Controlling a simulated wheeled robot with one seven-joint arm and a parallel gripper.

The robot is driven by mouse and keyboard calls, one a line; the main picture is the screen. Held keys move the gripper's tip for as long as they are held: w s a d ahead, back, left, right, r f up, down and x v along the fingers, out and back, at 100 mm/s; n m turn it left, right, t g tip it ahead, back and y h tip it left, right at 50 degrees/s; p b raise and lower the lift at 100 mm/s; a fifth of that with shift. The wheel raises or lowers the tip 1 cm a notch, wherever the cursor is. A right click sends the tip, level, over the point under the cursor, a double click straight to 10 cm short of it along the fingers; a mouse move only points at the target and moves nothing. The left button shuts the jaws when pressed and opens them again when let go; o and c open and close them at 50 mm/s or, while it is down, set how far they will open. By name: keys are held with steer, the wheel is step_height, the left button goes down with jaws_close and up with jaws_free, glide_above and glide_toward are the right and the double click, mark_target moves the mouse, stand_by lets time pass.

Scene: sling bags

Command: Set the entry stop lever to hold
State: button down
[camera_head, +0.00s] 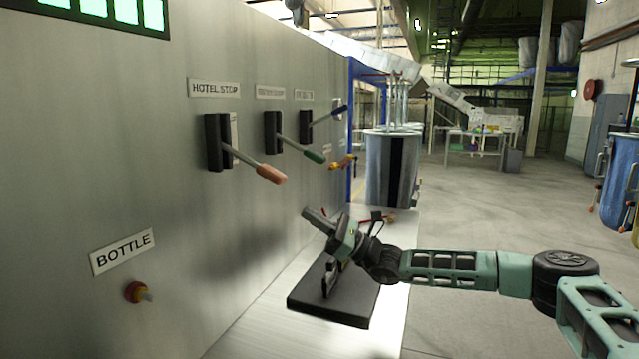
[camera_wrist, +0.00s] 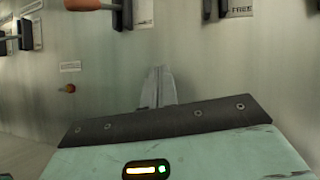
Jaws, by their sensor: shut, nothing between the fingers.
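Several levers stick out of the grey metal panel (camera_head: 254,215). The nearest has an orange handle (camera_head: 271,174) under a sign reading HOTEL STOP (camera_head: 214,88). Beyond it is a lever with a green handle (camera_head: 314,156); its sign (camera_head: 270,92) is too blurred to read for sure. Farther is a lever with a blue handle (camera_head: 338,111), its sign also unclear. My gripper (camera_head: 309,212) is below the green-handled lever, apart from the levers and pointing toward the panel. Its shut, empty fingers (camera_wrist: 159,88) show in the wrist view. A FREE label (camera_wrist: 240,8) sits beside a lever mount at the top there.
A red-and-yellow knob (camera_head: 136,292) is under the BOTTLE sign (camera_head: 122,251). A black block (camera_head: 335,292) lies on the pale ledge below my gripper. A blue barrel (camera_head: 391,170) stands behind. Open floor lies to the right.

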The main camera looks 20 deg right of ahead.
steer(key=w+d+m+t+h, duration=0.1)
steer(key=w+d+m+t, duration=0.1)
steer(key=d+t, duration=0.1)
steer(key=w+d+f+m+t+h, duration=0.1)
steer(key=d+m+t, duration=0.2)
steer(key=d, duration=0.2)
steer(key=shift+w+d, duration=0.15)
steer(key=shift+w, duration=0.2)
steer(key=w+a+r+p, duration=0.3)
steer(key=a+r+p, duration=0.2)
steer(key=r, duration=0.5)
steer(key=shift+w, duration=0.25)
